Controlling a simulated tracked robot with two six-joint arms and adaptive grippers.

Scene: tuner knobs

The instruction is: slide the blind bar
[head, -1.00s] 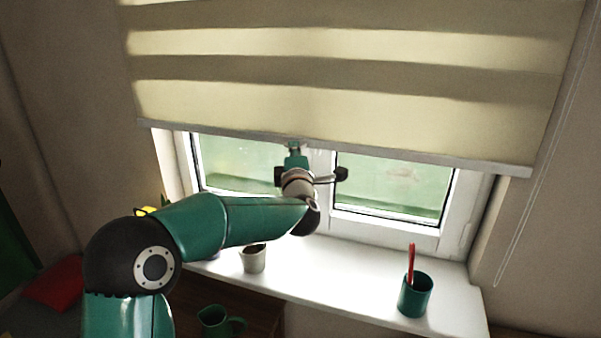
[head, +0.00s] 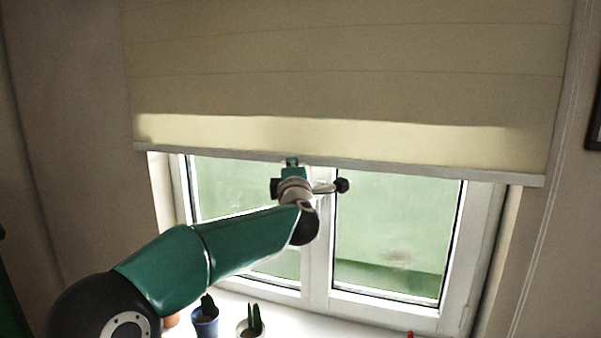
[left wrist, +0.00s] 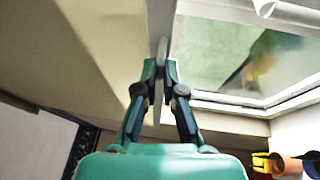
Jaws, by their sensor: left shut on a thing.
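The cream fabric blind (head: 340,80) hangs over the upper window, with one bright band just above its pale bottom bar (head: 430,172). The bar runs across the head view, slightly lower at its right end. My left gripper (head: 291,162) is shut on the bar, left of its middle. In the left wrist view, both fingertips of the left gripper (left wrist: 160,72) pinch the bar (left wrist: 158,95) from either side, and the fabric (left wrist: 110,40) lies to the left. The exact finger contact is small in the head view. My right gripper is in neither view.
The white-framed window (head: 395,235) shows below the bar. On the sill stand a blue pot (head: 206,326) and a pale pot (head: 250,328), each with a green plant. A thin cord (head: 545,225) hangs at the right. A dark picture frame (head: 596,115) is at the right edge.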

